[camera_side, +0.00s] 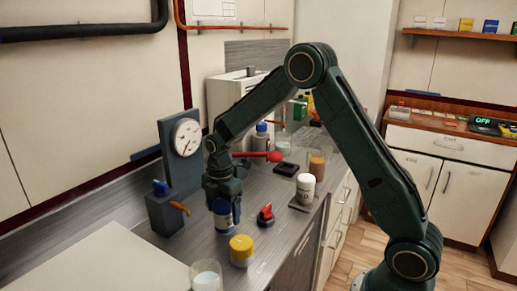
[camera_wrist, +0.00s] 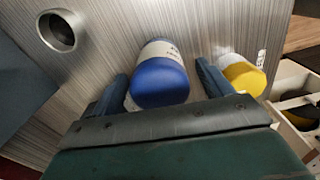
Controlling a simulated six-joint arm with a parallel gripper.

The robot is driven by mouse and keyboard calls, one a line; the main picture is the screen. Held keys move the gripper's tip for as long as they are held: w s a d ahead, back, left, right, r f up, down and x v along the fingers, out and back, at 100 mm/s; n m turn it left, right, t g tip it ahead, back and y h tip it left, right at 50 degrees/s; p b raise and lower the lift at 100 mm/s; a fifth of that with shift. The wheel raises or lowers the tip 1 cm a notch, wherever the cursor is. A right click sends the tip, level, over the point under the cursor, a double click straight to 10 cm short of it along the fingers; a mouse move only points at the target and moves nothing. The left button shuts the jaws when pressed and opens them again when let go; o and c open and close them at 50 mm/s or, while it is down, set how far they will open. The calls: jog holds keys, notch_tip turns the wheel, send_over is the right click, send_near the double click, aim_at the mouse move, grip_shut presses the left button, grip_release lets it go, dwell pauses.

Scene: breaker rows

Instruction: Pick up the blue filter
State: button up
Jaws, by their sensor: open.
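The blue filter (camera_wrist: 160,82) is a cylinder with a blue cap and a white label band. In the wrist view it stands between my two open fingers, with a small gap showing on each side. In the side view the blue filter (camera_side: 224,222) stands on the grey counter, its upper part hidden by my gripper (camera_side: 222,200). My gripper points down over it, and its jaws (camera_wrist: 162,76) are open, not closed on the filter.
A yellow-capped filter (camera_side: 241,250) stands close by; the wrist view shows it (camera_wrist: 242,76) just outside my right finger. A round hole (camera_wrist: 58,32) shows upper left.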

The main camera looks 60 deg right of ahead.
jog(key=c, duration=1.3)
jog(key=shift+r, duration=0.2)
notch_tip(320, 180, up, 20)
jog(key=shift+f, duration=0.1)
